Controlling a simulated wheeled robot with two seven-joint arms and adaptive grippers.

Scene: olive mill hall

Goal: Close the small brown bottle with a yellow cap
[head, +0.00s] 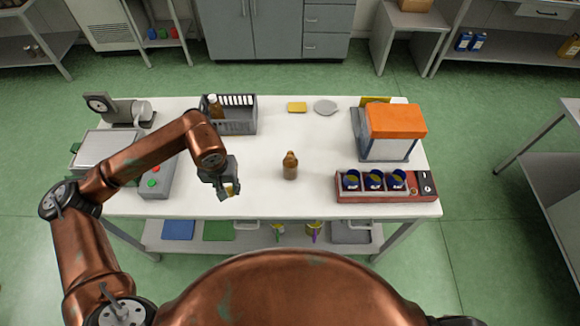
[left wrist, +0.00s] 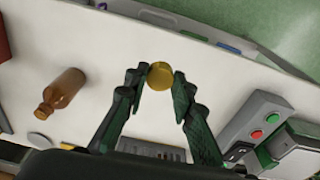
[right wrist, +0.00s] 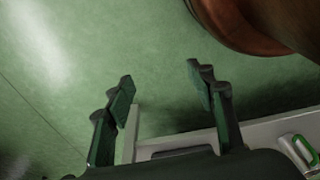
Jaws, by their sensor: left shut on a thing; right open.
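The small brown bottle (head: 290,166) stands upright in the middle of the white table, and no cap shows on its neck. It also shows in the left wrist view (left wrist: 63,90), left of the fingers. My left gripper (head: 231,190) is left of the bottle, above the table, and is shut on a yellow cap (left wrist: 160,76) held between its fingertips. My right gripper (right wrist: 160,84) is open and empty, over the green floor by the table's lower part. It does not show in the head view.
A grey crate (head: 232,126) with a capped bottle stands at the back left. A control box with buttons (head: 157,180) is left of my left gripper. A red rack with blue containers (head: 388,196) and an orange-topped box (head: 396,121) stand right. The table around the bottle is clear.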

